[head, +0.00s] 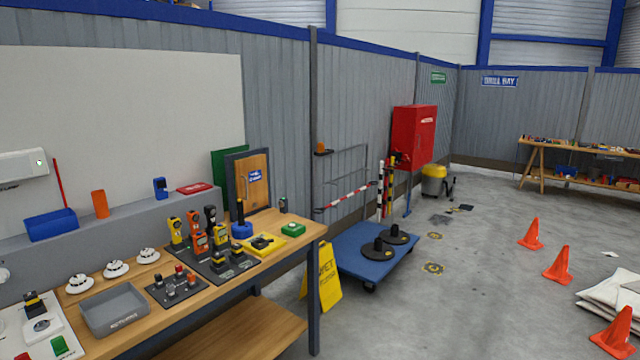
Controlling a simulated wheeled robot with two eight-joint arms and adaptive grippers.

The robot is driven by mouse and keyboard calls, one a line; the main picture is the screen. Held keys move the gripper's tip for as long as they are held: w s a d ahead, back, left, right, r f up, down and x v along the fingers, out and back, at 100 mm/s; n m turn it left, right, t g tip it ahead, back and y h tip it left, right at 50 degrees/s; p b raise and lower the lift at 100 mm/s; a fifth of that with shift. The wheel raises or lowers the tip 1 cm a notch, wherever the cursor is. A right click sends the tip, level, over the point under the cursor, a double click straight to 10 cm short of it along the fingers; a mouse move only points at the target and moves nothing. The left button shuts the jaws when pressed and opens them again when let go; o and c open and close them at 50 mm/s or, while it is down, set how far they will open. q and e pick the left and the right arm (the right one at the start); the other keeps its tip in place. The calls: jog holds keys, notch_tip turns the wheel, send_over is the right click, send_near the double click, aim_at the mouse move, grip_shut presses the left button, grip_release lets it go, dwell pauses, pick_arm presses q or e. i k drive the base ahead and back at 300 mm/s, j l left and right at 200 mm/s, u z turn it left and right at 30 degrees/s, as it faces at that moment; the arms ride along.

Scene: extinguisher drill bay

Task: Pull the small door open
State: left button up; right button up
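The small door (259,190) is a wooden panel with a blue label, set in a dark grey upright frame (231,183). It stands at the back right part of the workbench and looks closed in its frame. A thin pale upright piece shows near its left edge, too small to make out clearly. Neither of my grippers is in view.
The workbench (203,313) holds detectors, radios, a grey tray (116,311) and a yellow tray (275,242). A yellow wet-floor sign (325,275) and a blue trolley (357,257) stand right of it. A red cabinet (418,133) and orange cones (557,264) are farther off.

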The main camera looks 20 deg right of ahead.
aim_at(251, 173)
jog(key=z, duration=0.2)
jog(key=i+l, duration=0.2)
jog(key=i, duration=0.35)
jog(key=i+l+z, duration=0.15)
jog(key=i, duration=0.4)
jog(key=l, duration=0.1)
